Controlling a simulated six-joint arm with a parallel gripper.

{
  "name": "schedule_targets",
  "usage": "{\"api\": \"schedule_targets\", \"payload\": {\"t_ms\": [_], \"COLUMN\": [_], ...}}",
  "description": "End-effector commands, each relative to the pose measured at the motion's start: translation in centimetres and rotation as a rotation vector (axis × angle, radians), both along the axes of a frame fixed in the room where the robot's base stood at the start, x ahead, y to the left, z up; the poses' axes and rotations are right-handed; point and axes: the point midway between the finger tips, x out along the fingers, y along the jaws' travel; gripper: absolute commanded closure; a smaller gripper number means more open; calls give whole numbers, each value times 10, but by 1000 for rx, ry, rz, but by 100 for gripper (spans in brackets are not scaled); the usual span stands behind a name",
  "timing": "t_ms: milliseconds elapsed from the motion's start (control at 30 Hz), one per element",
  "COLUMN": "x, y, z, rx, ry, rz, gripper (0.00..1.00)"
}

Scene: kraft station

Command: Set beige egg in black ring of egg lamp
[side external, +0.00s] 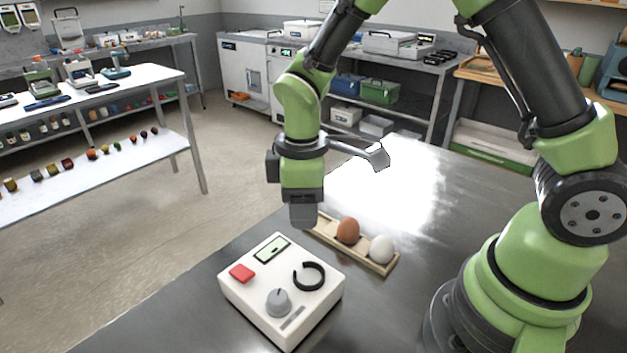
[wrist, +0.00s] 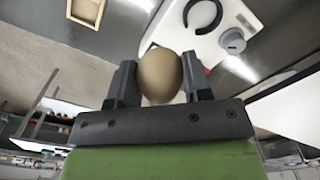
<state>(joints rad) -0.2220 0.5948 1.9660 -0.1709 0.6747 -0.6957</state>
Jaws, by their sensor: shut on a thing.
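The beige egg (wrist: 160,76) is held between the two fingers of my gripper (wrist: 157,82) in the wrist view. In the side view my gripper (side external: 303,213) points down by the left end of the egg rack, behind the lamp, and hides the egg. The egg lamp (side external: 249,301) is a white box at the front of the table. Its black ring (side external: 322,282) is open on one side and empty, to the right of and nearer than my gripper. The lamp also shows in the wrist view (wrist: 240,16), top right.
A wooden rack (side external: 377,267) holds a brown egg (side external: 347,230) and a white egg (side external: 381,249), close beside the lamp. The lamp top carries a red button (side external: 242,273), a screen (side external: 271,249) and a grey knob (side external: 278,302). The table behind the rack is clear.

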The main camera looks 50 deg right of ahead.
Motion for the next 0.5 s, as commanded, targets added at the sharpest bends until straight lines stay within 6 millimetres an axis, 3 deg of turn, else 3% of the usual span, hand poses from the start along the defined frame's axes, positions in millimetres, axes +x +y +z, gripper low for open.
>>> {"api": "schedule_targets", "payload": {"t_ms": [100,200,500], "x": [-25,-38,-43], "y": [25,34,37], "z": [4,5,-13], "rx": [0,1,0], "ry": [0,0,3], "rz": [110,159,178], "gripper": [68,68,68]}}
